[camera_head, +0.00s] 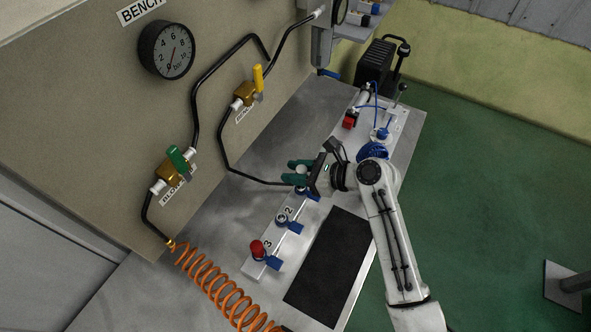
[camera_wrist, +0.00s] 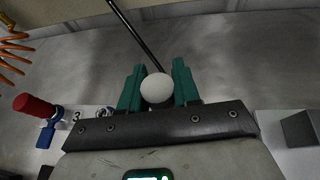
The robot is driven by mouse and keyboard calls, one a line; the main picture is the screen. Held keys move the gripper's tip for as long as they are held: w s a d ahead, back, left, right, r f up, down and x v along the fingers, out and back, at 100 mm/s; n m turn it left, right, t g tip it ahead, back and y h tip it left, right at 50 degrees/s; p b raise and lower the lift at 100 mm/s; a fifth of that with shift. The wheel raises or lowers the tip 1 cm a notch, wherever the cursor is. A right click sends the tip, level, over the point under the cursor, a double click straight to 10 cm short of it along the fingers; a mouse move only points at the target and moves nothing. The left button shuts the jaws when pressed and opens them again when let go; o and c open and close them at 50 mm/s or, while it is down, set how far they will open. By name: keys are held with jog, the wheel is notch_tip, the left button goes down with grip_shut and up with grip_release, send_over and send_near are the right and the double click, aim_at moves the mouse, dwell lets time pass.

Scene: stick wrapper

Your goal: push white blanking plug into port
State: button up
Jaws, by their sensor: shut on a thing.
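The white blanking plug (camera_wrist: 157,88) shows in the wrist view as a round white head between the two green fingers. My gripper (camera_head: 299,173) is shut on it; its fingers also show in the wrist view (camera_wrist: 158,92). In the head view the gripper is above the pale manifold strip (camera_head: 262,268), over the blue fitting (camera_head: 307,193) beyond the one labelled 2. The port under the plug is hidden, so I cannot tell whether the plug touches it. The port at label 2 (camera_head: 283,217) shows a pale ring.
A red plug (camera_head: 257,248) stands at label 3, also left in the wrist view (camera_wrist: 35,105). An orange coiled hose (camera_head: 215,288) lies front left. A black mat (camera_head: 330,262) lies right of the strip. A black pipe (camera_head: 228,150) runs down the panel behind the gripper.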

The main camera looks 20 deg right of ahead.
jog(key=shift+f, duration=1.35)
jog(key=o, duration=1.1)
jog(key=b+v, duration=0.1)
jog(key=v, duration=0.9)
jog(key=shift+s+d+r+b, duration=0.15)
jog(key=shift+s+d+b, duration=0.05)
jog(key=shift+d+b, duration=0.15)
